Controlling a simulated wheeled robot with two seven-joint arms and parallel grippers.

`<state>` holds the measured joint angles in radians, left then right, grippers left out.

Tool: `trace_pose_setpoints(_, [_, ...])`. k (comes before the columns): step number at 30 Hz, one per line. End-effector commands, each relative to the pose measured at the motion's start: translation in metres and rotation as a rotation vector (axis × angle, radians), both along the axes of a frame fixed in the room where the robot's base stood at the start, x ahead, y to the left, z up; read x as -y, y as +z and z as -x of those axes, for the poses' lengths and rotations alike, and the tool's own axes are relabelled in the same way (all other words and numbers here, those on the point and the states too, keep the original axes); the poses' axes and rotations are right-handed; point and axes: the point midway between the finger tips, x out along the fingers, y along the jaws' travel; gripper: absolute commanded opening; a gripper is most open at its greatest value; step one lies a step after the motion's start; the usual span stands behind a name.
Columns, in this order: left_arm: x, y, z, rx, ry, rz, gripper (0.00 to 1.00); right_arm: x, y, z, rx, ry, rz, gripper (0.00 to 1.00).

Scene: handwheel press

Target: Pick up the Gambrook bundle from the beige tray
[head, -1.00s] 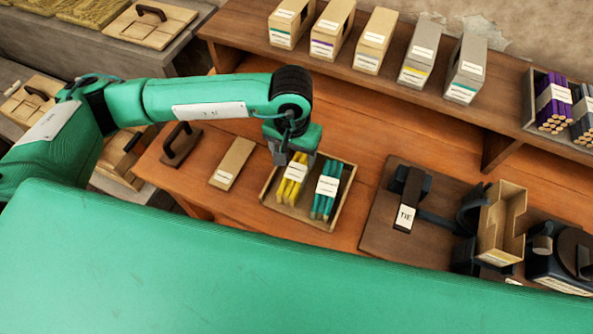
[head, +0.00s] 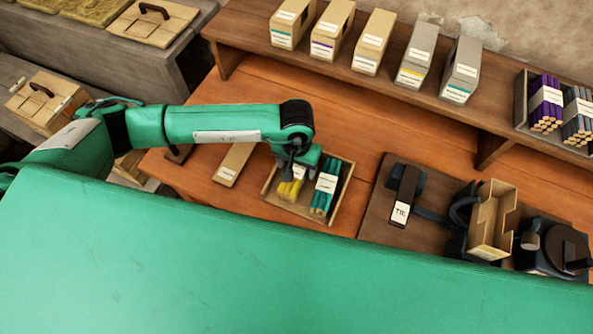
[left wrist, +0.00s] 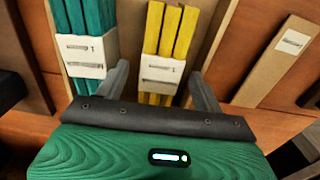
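The beige tray (head: 297,211) stands on the wooden bench and holds two banded bundles side by side. One is a yellow bundle (head: 290,190), the other a teal bundle (head: 325,188). Both have white labels, but I cannot read the names, so I cannot tell which is Gambrook. My left gripper (head: 289,174) is low over the yellow bundle and partly hides it. In the left wrist view, its open fingers (left wrist: 162,86) are on either side of the yellow bundle's (left wrist: 167,45) white band. The teal bundle (left wrist: 93,30) lies beside the left finger. My right gripper is not in view.
A flat labelled wooden block (head: 235,162) lies left of the tray. A dark board with a "TIE" label (head: 400,213) and an open wooden holder (head: 491,222) are to the right. A raised shelf with several labelled boxes (head: 374,42) runs behind.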

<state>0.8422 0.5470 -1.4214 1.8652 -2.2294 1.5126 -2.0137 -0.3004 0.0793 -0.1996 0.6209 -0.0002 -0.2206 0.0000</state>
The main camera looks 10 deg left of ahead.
Motion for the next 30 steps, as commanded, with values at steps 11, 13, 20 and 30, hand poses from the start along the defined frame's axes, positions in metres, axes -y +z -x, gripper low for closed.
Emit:
trace_pose_setpoints(11, [0.000,0.001,0.000,0.001,0.000,0.001,0.15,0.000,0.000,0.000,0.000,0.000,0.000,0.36])
trace_pose_setpoints(13, [0.000,0.001,0.000,0.001,0.000,0.001,0.15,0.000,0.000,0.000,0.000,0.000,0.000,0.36])
trace_pose_setpoints(20, [0.000,0.009,-0.001,0.002,0.001,0.001,0.15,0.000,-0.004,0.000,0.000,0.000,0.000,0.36])
trace_pose_setpoints(30, [0.000,0.068,-0.002,0.008,-0.001,0.002,0.15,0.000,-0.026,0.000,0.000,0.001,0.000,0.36])
